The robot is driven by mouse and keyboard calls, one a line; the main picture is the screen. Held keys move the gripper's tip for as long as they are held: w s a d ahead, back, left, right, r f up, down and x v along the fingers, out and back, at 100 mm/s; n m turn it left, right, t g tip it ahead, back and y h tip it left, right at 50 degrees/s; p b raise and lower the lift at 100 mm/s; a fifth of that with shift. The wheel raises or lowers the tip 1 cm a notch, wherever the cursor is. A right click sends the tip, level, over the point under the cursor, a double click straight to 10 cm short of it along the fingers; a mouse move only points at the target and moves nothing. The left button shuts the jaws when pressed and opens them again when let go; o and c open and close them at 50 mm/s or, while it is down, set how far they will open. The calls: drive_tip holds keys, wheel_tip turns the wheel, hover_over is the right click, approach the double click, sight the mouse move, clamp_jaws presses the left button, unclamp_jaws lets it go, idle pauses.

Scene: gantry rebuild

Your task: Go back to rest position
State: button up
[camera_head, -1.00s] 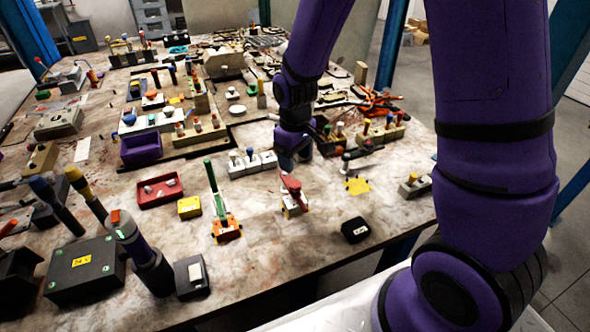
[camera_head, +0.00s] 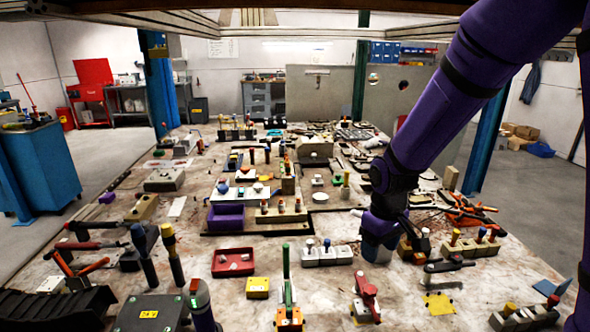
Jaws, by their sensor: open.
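My purple arm comes in from the upper right and ends in my gripper (camera_head: 379,250), which hangs over the right half of the workbench. The gripper is open and nothing shows held in it, though its fingers are small and partly hidden by the wrist. Below it, nearer the front edge, a toggle clamp with a red handle (camera_head: 367,291) stands on the bench, apart from the gripper. A row of white blocks with coloured knobs (camera_head: 325,255) lies just left of the gripper.
The cluttered workbench (camera_head: 225,282) holds a red tray (camera_head: 233,263), a purple bin (camera_head: 225,218), a green-handled clamp (camera_head: 287,285) and a yellow square (camera_head: 438,303). Orange-handled tools (camera_head: 468,210) lie right of the gripper. Blue posts (camera_head: 489,135) rise beside the bench.

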drive_tip(key=s+d+r+m+t, duration=0.1)
drive_tip(key=s+d+r, duration=0.1)
drive_tip(key=s+r, duration=0.35)
drive_tip(key=s+d+r+m+t, duration=0.2)
drive_tip(key=s+r, duration=0.1)
drive_tip(key=r, duration=0.6)
drive_tip(key=s+d+r+m+t, duration=0.2)
drive_tip(key=s+r, duration=0.6)
drive_tip(key=s, duration=0.4)
drive_tip(key=shift+s+d+m, duration=0.25)
drive_tip(key=shift+d+m, duration=0.05)
drive_tip(key=shift+d, duration=0.15)
drive_tip(key=shift+w+r, duration=0.1)
drive_tip(key=n+g, duration=0.5)
drive_tip(key=n, duration=0.1)
hover_over(370, 288)
wheel_tip(370, 288, down, 24)
drive_tip(key=f, duration=0.1)
wheel_tip(370, 288, down, 10)
drive_tip(key=shift+r, duration=0.1)
